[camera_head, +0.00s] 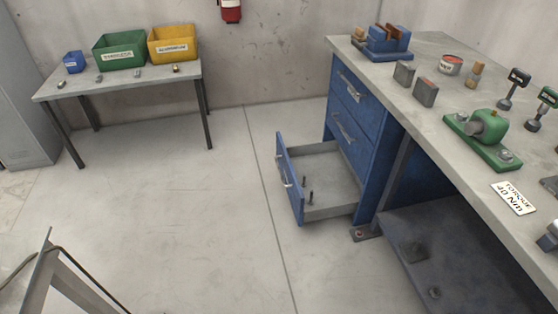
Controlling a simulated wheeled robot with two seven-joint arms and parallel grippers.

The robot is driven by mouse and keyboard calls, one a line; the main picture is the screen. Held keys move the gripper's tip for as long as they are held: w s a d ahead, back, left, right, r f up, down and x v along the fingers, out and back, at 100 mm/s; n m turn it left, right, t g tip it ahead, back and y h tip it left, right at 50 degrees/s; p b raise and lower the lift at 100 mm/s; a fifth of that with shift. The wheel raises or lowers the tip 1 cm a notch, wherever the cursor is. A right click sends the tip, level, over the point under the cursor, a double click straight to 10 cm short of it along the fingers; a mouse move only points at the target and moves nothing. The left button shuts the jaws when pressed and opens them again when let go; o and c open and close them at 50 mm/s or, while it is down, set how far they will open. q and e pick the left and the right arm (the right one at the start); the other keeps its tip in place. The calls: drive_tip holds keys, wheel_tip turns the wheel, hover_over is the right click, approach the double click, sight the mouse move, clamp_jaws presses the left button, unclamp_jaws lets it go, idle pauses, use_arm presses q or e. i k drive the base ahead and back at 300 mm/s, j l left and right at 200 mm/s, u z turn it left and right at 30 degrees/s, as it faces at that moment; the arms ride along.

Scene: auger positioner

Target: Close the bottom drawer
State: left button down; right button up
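The blue bottom drawer (290,180) stands pulled well out of the blue cabinet under the workbench, at the middle right of the head view. Its front panel faces left and carries a metal handle (284,172). Its grey inside shows, with a couple of small dark bolts (309,192) near the front. The two drawers above, the middle one (349,138) and the top one (352,95), are shut. Neither of my grippers is visible.
The workbench (420,115) holds a blue vise (388,42), grey blocks, a green fixture (484,134) and a torque sign. A small table (125,82) with bins stands back left. A metal frame (50,270) with a cable is front left. The floor left of the drawer is clear.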

sight(337, 189)
drive_tip(key=i+z, duration=0.15)
drive_tip(key=i, duration=0.3)
drive_tip(key=i+j+z, duration=0.15)
drive_tip(key=i, duration=0.35)
drive_tip(key=i+j+z, duration=0.15)
drive_tip(key=i, duration=0.3)
drive_tip(key=i+j+z, duration=0.15)
drive_tip(key=i+j, duration=0.15)
drive_tip(key=i, duration=0.15)
drive_tip(key=i+j+z, duration=0.15)
drive_tip(key=i, duration=0.3)
drive_tip(key=j, duration=0.1)
